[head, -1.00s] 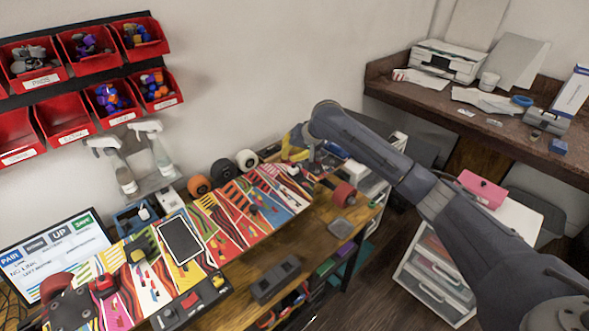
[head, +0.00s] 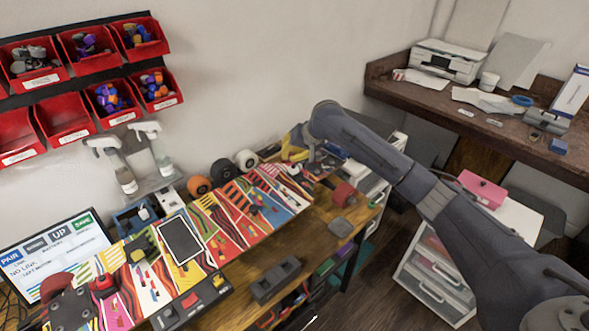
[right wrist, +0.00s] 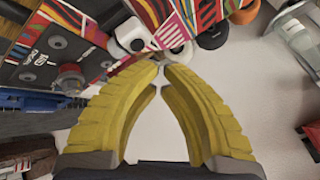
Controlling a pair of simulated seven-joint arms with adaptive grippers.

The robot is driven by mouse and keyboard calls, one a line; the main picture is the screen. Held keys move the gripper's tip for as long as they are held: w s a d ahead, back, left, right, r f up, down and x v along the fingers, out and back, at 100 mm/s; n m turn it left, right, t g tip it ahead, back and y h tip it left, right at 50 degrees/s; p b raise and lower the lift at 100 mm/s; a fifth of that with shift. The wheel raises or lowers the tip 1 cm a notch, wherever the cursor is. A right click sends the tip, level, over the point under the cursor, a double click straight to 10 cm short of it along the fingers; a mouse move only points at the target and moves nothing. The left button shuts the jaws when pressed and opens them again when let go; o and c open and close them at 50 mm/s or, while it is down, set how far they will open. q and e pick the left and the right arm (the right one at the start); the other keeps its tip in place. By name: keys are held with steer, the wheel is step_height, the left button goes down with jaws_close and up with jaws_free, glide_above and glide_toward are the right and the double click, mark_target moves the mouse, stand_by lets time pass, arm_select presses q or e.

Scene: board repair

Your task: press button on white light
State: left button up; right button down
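My right gripper (head: 296,155) is at the far right end of the colourful striped board (head: 222,222), its yellow fingers partly hidden by my arm in the head view. In the right wrist view the yellow fingers (right wrist: 160,63) come together at their tips, with nothing clearly held between them. Just beyond the tips is a small white housing with a dark round spot (right wrist: 131,35), on or beside the board; it may be the white light. I cannot tell whether the fingertips touch it. My left gripper is not in view.
Orange (head: 198,186), black and white wheels stand along the board's back edge. Spray bottles (head: 121,172) and red bins (head: 63,118) are at the wall. A monitor (head: 55,255) stands at the left. A dark block (head: 276,280) lies on the wooden bench front.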

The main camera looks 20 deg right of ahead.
steer(key=shift+f, duration=0.9)
stand_by(1.2)
steer(key=shift+r, duration=0.9)
steer(key=shift+r, duration=0.1)
steer(key=shift+r, duration=2.9)
